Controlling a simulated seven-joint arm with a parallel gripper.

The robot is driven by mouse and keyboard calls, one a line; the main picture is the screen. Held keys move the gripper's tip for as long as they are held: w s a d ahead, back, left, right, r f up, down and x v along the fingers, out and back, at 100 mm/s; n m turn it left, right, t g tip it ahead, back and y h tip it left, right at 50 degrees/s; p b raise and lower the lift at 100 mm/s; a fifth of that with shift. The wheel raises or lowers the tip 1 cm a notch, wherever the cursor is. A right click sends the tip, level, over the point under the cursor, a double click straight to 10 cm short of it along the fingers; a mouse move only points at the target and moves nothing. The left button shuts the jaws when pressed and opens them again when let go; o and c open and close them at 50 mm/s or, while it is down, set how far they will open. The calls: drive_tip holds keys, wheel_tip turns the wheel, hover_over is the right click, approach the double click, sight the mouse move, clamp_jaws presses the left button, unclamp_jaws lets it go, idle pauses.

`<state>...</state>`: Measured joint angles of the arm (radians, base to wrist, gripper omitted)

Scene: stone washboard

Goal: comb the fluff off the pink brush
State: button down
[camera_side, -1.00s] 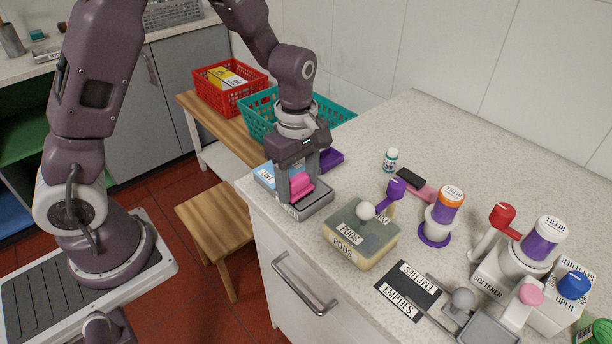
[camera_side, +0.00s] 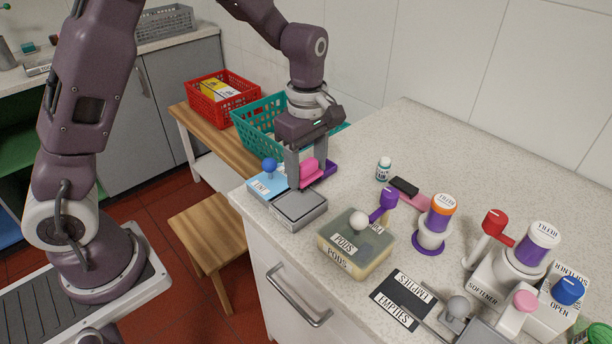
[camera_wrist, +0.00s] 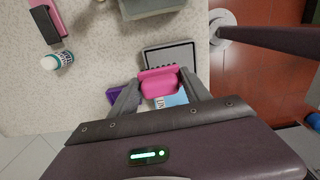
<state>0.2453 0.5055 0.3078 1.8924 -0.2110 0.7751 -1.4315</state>
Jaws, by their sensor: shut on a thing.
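My gripper (camera_side: 309,172) is shut on the pink brush (camera_side: 312,168), a rounded pink block, its fingers on either side. In the wrist view the pink brush (camera_wrist: 159,84) sits between the fingertips, and its underside is hidden, so I cannot see any fluff. The grey tray with a dark ridged border (camera_side: 300,207) is on the counter in front of the gripper, and it also shows in the wrist view (camera_wrist: 184,52). A light-blue box marked LINT (camera_side: 263,187) with a blue knob is left of the brush.
A purple tray (camera_side: 331,168) lies just behind the gripper. A black-and-pink block (camera_side: 405,188) and a small bottle (camera_side: 383,169) are to the right. The PODS box (camera_side: 355,250) is right of the grey tray. A teal basket (camera_side: 258,123) stands behind on a bench.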

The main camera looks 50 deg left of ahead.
drive_tip(key=shift+r, duration=2)
